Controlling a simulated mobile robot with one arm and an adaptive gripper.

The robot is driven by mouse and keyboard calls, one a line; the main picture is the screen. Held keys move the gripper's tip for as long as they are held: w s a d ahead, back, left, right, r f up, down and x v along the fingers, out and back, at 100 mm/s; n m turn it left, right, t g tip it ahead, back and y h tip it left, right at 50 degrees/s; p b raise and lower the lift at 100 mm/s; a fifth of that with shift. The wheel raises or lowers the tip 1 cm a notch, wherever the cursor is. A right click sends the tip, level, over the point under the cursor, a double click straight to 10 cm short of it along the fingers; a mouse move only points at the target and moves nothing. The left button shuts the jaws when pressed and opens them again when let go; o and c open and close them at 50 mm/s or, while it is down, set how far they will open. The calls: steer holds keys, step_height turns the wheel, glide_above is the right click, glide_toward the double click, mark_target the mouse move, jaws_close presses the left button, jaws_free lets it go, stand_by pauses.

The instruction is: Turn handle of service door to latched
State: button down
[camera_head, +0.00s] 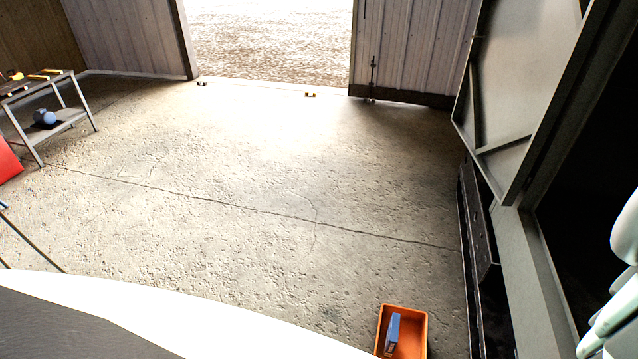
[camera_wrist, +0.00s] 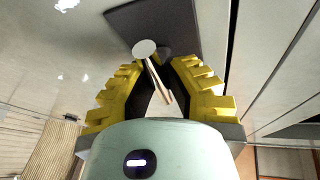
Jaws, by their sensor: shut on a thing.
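In the wrist view, my gripper (camera_wrist: 163,76) has its yellow ribbed fingers closed in on a slim handle (camera_wrist: 146,50). The handle shows a pale round end and a thin light bar running down between the fingers. Behind it is a dark grey plate (camera_wrist: 155,18) on a pale panel surface. The fingers hide part of the handle, so its exact angle is hard to tell. In the head view, a large grey framed door panel (camera_head: 530,75) stands at the right beside a dark opening. The gripper and handle are not visible there.
An orange bin (camera_head: 424,335) holding a blue-grey box (camera_head: 392,334) is on the floor at bottom centre-right. A metal table (camera_head: 65,117) with tools stands at the far left, near a red object (camera_head: 8,163). The middle concrete floor (camera_head: 240,190) is clear.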

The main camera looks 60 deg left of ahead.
steer(key=shift+s+d+r+n+t+b, duration=0.15)
steer(key=shift+n+t, duration=0.25)
steer(key=shift+n, duration=0.4)
steer(key=shift+a+f+n+t+b, duration=0.15)
steer(key=shift+n+t, duration=0.25)
steer(key=shift+n, duration=0.4)
steer(key=shift+d+r, duration=0.1)
steer(key=shift+r, duration=0.1)
steer(key=c, duration=0.9)
jaws_free()
steer(key=shift+c, duration=0.2)
steer(key=shift+f, duration=0.1)
steer(key=v, duration=1.2)
